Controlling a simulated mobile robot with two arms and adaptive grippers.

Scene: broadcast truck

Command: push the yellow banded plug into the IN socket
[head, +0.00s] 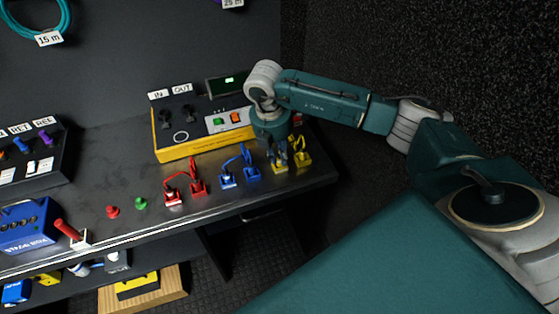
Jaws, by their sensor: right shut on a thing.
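The yellow plugs stand at the right end of the bench's row of plugs. One yellow plug (281,169) is under my right gripper (279,158), whose fingers are shut on it and hide its top. It seems upright at bench level; I cannot tell if it is lifted. A second yellow plug (303,157), joined by a cable, stands just to the right. The IN socket (165,117) is a dark round socket under the IN label, on the yellow-edged tester box (206,143) to the left. My left gripper is out of view.
The OUT socket (190,113) sits right of IN. Blue plugs (251,166) and red plugs (198,183) stand left of my gripper. Red (112,211) and green (141,203) knobs and a blue stage box (27,224) are farther left.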

